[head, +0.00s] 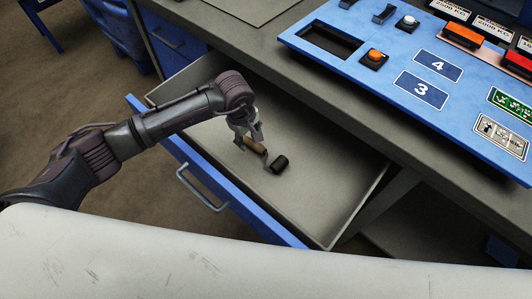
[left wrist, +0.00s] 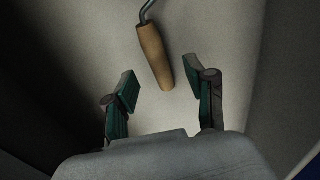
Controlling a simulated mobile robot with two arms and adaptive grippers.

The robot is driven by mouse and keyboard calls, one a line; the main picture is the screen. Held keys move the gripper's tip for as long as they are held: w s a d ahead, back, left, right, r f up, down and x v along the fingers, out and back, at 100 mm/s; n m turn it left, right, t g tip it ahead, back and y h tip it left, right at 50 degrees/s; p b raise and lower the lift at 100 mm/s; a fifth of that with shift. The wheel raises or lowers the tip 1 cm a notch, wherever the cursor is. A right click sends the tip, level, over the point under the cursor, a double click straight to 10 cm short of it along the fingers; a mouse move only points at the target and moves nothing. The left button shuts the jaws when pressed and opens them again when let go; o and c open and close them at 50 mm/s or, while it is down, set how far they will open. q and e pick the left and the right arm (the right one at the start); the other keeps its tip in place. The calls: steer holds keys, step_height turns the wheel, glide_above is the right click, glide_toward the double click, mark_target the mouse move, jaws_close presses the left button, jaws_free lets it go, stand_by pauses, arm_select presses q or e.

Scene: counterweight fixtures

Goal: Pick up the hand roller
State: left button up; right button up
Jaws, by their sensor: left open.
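The hand roller lies in the open drawer, with a black roller head (head: 280,163) and a wooden handle (head: 255,145). In the left wrist view the wooden handle (left wrist: 155,58) points down toward my gripper, and part of the metal rod shows at the top edge; the roller head is out of that view. My left gripper (head: 256,136) is just above the handle. In the left wrist view my left gripper (left wrist: 160,85) has its fingers apart, with the handle's lower end showing between and beyond the fingertips. I cannot tell whether it touches. My right gripper is not in view.
The open drawer (head: 315,205) has raised walls and a blue front with a metal handle (head: 203,190). The counter (head: 275,52) overhangs its back, bearing a blue control panel (head: 375,95). The rest of the drawer floor is bare.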

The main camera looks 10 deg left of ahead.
arm_select(q)
steer(key=f, duration=0.3)
steer(key=shift+w+d+f, duration=0.2)
steer(key=shift+w+f, duration=0.15)
steer(key=shift+f, duration=0.25)
steer(key=c, duration=0.6)
jaws_close()
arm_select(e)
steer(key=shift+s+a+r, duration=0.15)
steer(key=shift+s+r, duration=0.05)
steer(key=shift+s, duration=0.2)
